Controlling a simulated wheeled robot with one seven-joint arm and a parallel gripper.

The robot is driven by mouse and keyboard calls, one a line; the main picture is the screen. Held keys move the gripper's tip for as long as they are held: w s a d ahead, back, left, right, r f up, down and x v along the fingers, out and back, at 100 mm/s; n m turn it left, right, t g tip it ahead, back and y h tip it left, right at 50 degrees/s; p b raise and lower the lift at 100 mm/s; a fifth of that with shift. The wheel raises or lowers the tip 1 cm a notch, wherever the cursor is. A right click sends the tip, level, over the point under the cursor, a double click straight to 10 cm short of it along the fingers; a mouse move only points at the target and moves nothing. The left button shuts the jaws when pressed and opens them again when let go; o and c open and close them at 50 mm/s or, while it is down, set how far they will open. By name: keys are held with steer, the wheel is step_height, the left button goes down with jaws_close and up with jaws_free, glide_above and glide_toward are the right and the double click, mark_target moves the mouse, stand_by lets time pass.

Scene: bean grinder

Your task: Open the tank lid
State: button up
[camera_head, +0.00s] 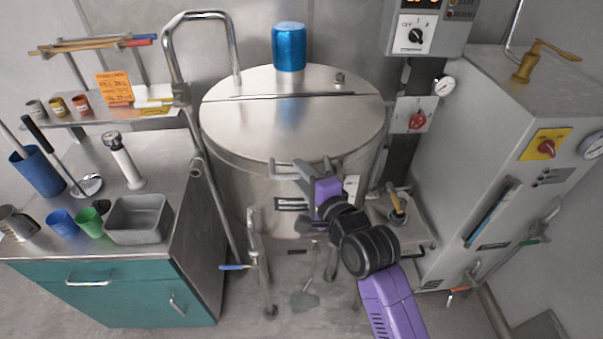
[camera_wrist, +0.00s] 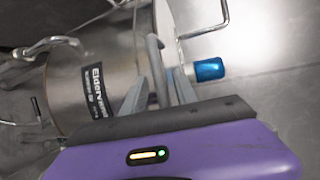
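The steel tank (camera_head: 250,185) stands upright in the middle of the head view, with its round lid (camera_head: 270,120) down flat on top. A bar handle (camera_head: 283,164) sticks out at the lid's front edge. My gripper (camera_head: 305,174) is at this handle, coming from the front right. In the wrist view, the grey handle (camera_wrist: 155,62) passes between the two fingers (camera_wrist: 156,84) of my gripper. The fingers stand apart with small gaps beside the bar. Whether either finger touches it, I cannot tell.
A blue cylinder (camera_head: 289,46) stands at the lid's back. A bent steel pipe (camera_head: 170,60) rises left of the tank. A teal-fronted counter (camera_head: 120,290) with cups and a grey bin (camera_head: 140,220) is at left. A grey machine (camera_head: 450,150) stands close at right.

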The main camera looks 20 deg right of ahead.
steer(key=shift+w, duration=0.15)
jaws_close()
stand_by(1.4)
